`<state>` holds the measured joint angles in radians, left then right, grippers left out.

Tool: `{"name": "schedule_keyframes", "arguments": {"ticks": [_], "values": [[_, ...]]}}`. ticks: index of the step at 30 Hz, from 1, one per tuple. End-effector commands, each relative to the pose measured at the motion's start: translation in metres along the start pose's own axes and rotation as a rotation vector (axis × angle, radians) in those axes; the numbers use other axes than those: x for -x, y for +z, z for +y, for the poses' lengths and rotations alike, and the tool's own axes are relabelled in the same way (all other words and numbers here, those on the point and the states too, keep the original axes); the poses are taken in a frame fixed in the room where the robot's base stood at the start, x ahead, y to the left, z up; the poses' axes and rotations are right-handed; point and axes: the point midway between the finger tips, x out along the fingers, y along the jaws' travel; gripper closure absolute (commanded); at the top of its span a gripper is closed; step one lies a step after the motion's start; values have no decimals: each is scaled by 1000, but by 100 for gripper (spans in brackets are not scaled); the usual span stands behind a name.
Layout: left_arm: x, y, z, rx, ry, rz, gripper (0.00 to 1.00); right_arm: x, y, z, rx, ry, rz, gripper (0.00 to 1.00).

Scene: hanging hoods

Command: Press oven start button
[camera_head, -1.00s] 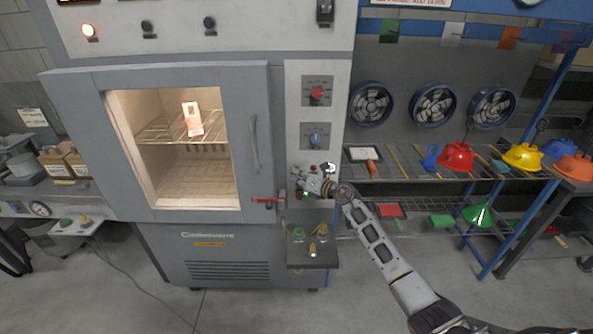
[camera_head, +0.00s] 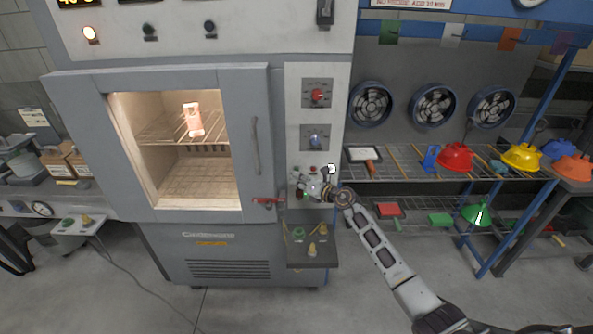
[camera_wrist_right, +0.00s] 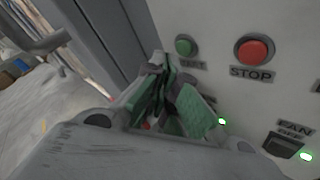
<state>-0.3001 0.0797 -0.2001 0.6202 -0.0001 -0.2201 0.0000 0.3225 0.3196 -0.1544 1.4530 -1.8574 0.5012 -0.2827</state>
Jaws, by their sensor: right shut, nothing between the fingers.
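The oven (camera_head: 166,225) is the grey cabinet with a lit window in its closed door. In the right wrist view a small green button (camera_wrist_right: 185,46) sits on the pale panel over a partly readable label that ends in "RT". A larger red STOP button (camera_wrist_right: 254,50) is to its right. My right gripper (camera_head: 303,186) is at the lower control panel, right of the door; in the wrist view its green-padded fingers (camera_wrist_right: 178,92) are shut and empty, below the green button in the picture. I cannot tell whether they touch the panel. My left gripper is out of view.
A red handle (camera_head: 268,201) sticks out left of my gripper. A small shelf (camera_head: 312,255) with knobs juts out below it. A fan switch (camera_wrist_right: 284,145) is lower right in the wrist view.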

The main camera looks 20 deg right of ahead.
Motion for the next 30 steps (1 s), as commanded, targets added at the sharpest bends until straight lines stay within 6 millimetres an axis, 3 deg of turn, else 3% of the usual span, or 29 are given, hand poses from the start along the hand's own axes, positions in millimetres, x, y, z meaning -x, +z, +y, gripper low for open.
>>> {"name": "schedule_keyframes", "arguments": {"ticks": [30], "values": [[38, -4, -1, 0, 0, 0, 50, 33, -23, 25, 1, 0, 1, 100]]}}
